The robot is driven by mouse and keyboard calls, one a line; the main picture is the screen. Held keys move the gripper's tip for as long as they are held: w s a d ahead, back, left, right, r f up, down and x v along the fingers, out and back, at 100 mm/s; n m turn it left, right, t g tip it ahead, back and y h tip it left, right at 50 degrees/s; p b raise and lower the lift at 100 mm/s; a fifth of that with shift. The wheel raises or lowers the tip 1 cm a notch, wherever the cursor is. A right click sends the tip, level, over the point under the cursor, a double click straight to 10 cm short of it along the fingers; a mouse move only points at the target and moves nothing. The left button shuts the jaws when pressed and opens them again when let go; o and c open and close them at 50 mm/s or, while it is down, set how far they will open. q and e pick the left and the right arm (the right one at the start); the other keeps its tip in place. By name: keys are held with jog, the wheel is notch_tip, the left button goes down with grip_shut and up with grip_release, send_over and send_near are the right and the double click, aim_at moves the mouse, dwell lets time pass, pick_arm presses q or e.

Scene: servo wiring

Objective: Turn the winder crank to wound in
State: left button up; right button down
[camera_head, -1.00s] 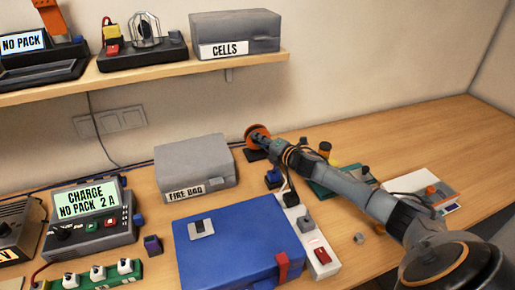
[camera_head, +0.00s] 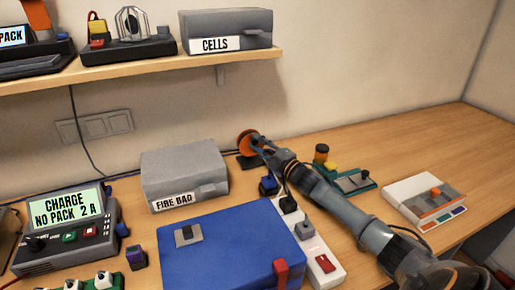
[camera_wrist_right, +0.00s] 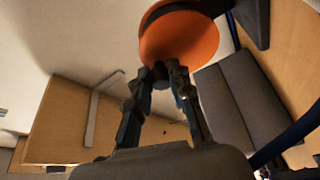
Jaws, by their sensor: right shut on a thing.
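The winder (camera_head: 249,143) is an orange disc on a dark base at the back of the bench, against the wall side. It fills the top of the right wrist view as an orange disc (camera_wrist_right: 180,40). My right gripper (camera_head: 262,146) reaches it from the right. In the wrist view my right gripper (camera_wrist_right: 163,78) is closed around a small dark crank knob (camera_wrist_right: 160,73) at the disc's lower edge. The fingers hide most of the knob. My left gripper is not in view.
A grey fire bag box (camera_head: 185,170) stands left of the winder. A blue case (camera_head: 225,248) and a white power strip (camera_head: 322,258) lie in front. A green board (camera_head: 355,184) and a white box (camera_head: 424,200) sit to the right. A shelf (camera_head: 180,62) hangs above.

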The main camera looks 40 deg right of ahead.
jog(key=shift+d+m, duration=0.1)
jog(key=shift+m, duration=0.2)
jog(key=c, duration=1.2)
grip_release()
